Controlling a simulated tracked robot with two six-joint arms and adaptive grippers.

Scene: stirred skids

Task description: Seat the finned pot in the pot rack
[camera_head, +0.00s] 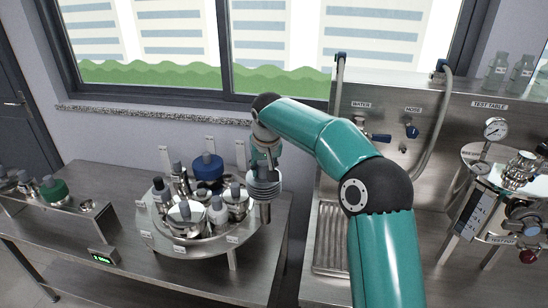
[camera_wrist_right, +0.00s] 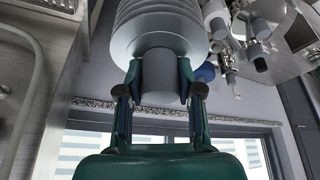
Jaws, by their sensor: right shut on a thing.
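The finned pot (camera_head: 263,188), a grey metal body with stacked round fins, hangs below my right gripper (camera_head: 264,158) at the right edge of a round stand. In the right wrist view the gripper (camera_wrist_right: 160,85) is shut on the pot's plain grey knob, and the ribbed body (camera_wrist_right: 160,28) extends beyond the fingers. A long raised rack (camera_head: 70,210) at the far left holds several pots, one green, and shows an empty round hole (camera_head: 88,205); it looks like the pot rack. The finned pot is apart from it. My left gripper is not in view.
The round stand (camera_head: 185,246) carries several pots and bottles, including a blue-topped one (camera_head: 207,168), close beside the held pot. A small green display (camera_head: 103,257) stands at the bench front. A sink (camera_head: 330,240) and test table equipment (camera_head: 500,190) are to the right.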

